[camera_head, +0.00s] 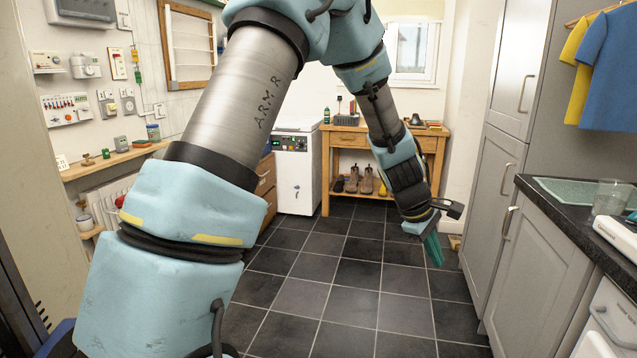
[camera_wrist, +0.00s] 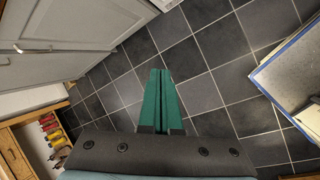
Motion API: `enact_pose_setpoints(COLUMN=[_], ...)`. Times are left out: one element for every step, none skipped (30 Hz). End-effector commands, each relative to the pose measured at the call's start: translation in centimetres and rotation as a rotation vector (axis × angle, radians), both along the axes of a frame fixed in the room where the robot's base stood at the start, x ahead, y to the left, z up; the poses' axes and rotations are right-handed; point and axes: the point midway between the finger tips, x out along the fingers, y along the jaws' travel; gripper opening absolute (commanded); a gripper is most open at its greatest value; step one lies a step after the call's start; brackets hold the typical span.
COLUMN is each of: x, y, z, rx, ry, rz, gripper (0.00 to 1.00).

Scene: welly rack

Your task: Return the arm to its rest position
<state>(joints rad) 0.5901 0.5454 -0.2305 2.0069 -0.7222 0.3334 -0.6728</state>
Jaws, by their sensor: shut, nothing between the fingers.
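My arm, light blue and grey, reaches across the head view from the lower left, up over the top and down to the right. My gripper (camera_head: 435,262) hangs at its end above the dark tiled floor, its green fingers pointing down. In the wrist view the two green fingers of my gripper (camera_wrist: 161,90) lie side by side, shut with nothing between them. Bare floor tiles (camera_wrist: 205,92) show beyond the fingertips.
A grey cabinet with a dark worktop (camera_head: 565,215) stands at right, close to my gripper. A wooden bench (camera_head: 437,150) with boots (camera_head: 365,180) on its lower shelf stands behind. A white appliance (camera_head: 296,180) is left of it. The middle floor is clear.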

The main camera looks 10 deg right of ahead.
Motion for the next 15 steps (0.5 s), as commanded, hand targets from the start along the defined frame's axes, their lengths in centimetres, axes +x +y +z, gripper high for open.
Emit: enact_pose_setpoints(x=[1.3,1.9,2.4,2.7,3.0,3.1,3.1,3.0,2.6,2.3,1.8,1.1,0.6,0.0,-0.8], y=[3.8,6.0,8.8,11.0,13.2,16.1,18.3,20.4,23.3,25.4,27.4,29.8,31.5,33.0,34.8], z=[0.7,1.0,1.4,1.6,1.9,2.2,2.5,2.7,3.0,3.2,3.4,3.6,3.8,3.9,4.0], rx=[0.037,0.060,0.093,0.119,0.145,0.181,0.208,0.236,0.272,0.299,0.325,0.356,0.379,0.399,0.423], ry=[-0.054,-0.082,-0.119,-0.143,-0.166,-0.194,-0.213,-0.230,-0.250,-0.261,-0.271,-0.280,-0.286,-0.289,-0.293], rz=[-0.035,-0.065,-0.104,-0.133,-0.163,-0.202,-0.233,-0.263,-0.306,-0.337,-0.367,-0.405,-0.433,-0.461,-0.495], gripper=[0.00,0.00,0.00,0.00,0.00,0.00,0.00,0.00,0.00,0.00,0.00,0.00,0.00,0.00,0.00])
